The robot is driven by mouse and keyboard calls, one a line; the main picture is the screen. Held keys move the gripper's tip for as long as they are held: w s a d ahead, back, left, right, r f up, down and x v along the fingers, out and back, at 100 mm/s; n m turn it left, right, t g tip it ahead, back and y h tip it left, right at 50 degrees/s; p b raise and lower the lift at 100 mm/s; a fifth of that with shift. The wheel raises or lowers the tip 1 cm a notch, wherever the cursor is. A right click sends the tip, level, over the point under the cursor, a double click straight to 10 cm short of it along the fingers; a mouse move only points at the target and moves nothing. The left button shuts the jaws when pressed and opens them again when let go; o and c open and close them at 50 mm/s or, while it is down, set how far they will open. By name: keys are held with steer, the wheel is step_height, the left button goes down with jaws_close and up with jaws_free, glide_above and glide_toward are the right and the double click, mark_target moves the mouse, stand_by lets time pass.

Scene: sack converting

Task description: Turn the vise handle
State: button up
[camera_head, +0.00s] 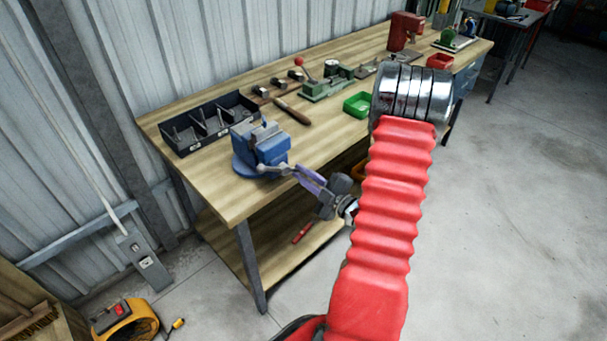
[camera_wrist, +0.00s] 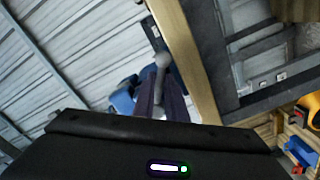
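The blue vise (camera_head: 262,152) stands at the near left corner of the wooden workbench. Its grey handle (camera_head: 280,169) sticks out from the front toward my gripper (camera_head: 296,172). In the wrist view, the round-ended grey handle (camera_wrist: 162,62) lies between the two dark purple fingers of my gripper (camera_wrist: 160,82). Part of the blue vise (camera_wrist: 124,95) shows behind the left finger. The fingers are apart with the handle between them; I cannot tell whether they press on it.
The workbench (camera_head: 225,203) holds a black tool bin (camera_head: 208,124), a green press (camera_head: 326,84), a green bin (camera_head: 358,104) and a red machine (camera_head: 405,31). A yellow reel (camera_head: 127,322) is on the floor at lower left. The concrete floor at right is clear.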

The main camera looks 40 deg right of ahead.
jaws_close()
steer(key=shift+f, duration=0.1)
